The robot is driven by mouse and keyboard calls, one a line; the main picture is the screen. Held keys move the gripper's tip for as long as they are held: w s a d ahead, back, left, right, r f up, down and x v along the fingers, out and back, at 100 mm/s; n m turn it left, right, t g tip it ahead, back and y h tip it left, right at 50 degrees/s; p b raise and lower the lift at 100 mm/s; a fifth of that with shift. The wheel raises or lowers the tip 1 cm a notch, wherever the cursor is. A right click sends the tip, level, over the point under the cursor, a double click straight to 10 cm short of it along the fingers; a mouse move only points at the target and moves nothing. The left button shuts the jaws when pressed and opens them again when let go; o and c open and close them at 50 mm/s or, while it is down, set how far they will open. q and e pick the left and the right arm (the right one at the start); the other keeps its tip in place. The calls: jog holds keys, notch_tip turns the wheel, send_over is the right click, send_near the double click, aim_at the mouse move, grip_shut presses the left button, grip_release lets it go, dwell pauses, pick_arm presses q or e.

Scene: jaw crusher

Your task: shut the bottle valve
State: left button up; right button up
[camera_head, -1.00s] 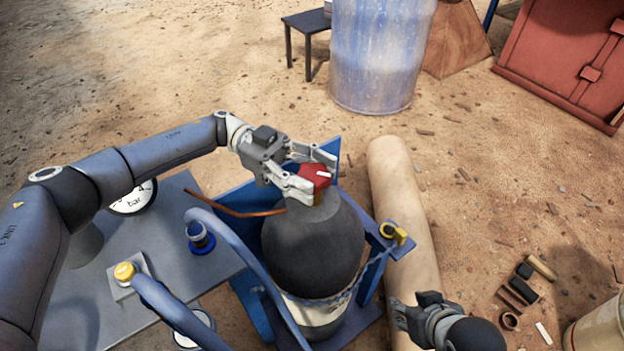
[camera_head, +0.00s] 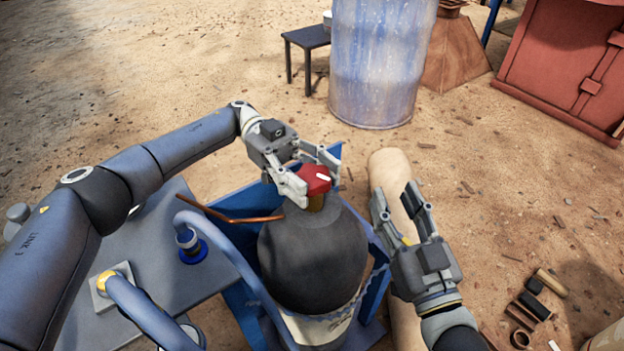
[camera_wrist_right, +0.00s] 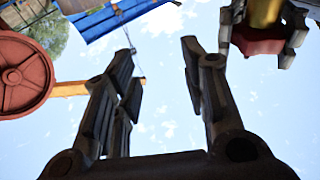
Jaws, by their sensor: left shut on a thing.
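The bottle valve is a red knob (camera_head: 314,178) with a white mark, on top of a dark grey gas bottle (camera_head: 312,258) that stands in a blue cart (camera_head: 238,291). My left gripper (camera_head: 312,172) is shut on the red knob, one finger on each side. My right gripper (camera_head: 400,204) is open and empty, to the right of the bottle, its fingers pointing up the picture. In the right wrist view its two fingers (camera_wrist_right: 160,65) are apart with sky between them. That view also shows a red part, probably the knob (camera_wrist_right: 258,42), at upper right.
A grey table (camera_head: 185,285) with a blue fitting (camera_head: 191,246) and a hose stands at left. A beige roll (camera_head: 392,165) lies behind my right gripper. A blue drum (camera_head: 378,65), a dark stool (camera_head: 306,40) and red machinery (camera_head: 560,65) stand at the back.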

aim_at(312, 172)
pick_arm(q)
jog(key=shift+r, duration=0.15)
dwell(0.4)
jog(key=o, duration=1)
jog(key=shift+o, duration=0.2)
notch_tip(312, 172, up, 10)
jog(key=shift+f, duration=0.1)
